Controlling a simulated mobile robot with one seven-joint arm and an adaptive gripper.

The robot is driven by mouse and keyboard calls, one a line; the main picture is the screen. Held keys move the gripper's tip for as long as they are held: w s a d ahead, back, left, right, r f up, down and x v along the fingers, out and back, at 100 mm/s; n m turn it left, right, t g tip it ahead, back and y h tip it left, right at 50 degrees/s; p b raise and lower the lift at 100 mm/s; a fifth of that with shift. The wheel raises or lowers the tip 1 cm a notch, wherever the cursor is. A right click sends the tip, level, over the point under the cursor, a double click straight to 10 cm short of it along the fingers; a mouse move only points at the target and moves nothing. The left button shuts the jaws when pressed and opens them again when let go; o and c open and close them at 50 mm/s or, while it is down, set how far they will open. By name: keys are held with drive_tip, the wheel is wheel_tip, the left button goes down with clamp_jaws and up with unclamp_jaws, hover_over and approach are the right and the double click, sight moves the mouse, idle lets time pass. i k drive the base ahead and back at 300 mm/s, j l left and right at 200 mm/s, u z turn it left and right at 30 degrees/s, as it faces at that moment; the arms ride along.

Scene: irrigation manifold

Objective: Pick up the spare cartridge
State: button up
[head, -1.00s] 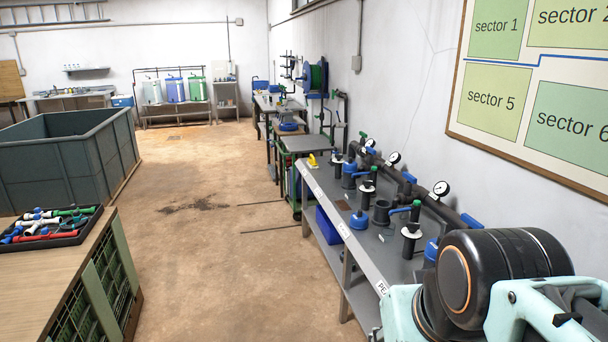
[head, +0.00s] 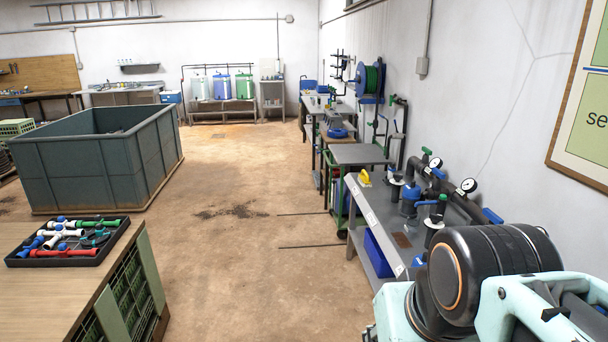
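I cannot pick out the spare cartridge for certain in the head view. The grey manifold bench (head: 368,208) stands along the right wall, with dark pipes, gauges, and blue and green fittings on it. A small yellow item (head: 364,177) lies near its far end. My own arm covers the near part of this bench, so things there are hidden. My gripper is not visible; only upper parts of my arm show at the lower right.
A wooden-topped bench (head: 60,292) at the lower left bears a black tray (head: 95,253) of coloured fittings. A large grey-green tank (head: 95,172) stands behind it. A green-framed cart (head: 357,154) stands beyond the manifold bench. The floor (head: 225,265) between is open, with thin dark strips.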

sight(391, 170)
drive_tip(key=i, duration=2.35)
drive_tip(key=i+j+z, duration=0.1)
drive_tip(key=i+z, duration=0.15)
drive_tip(key=i, duration=0.25)
drive_tip(key=i+j+z, duration=0.25)
drive_tip(key=i, duration=0.25)
drive_tip(key=i+j+z, duration=0.15)
drive_tip(key=i+z, duration=0.2)
drive_tip(key=i+j+z, duration=0.2)
drive_tip(key=z, duration=0.2)
drive_tip(key=i+j, duration=0.05)
drive_tip(key=i, duration=0.05)
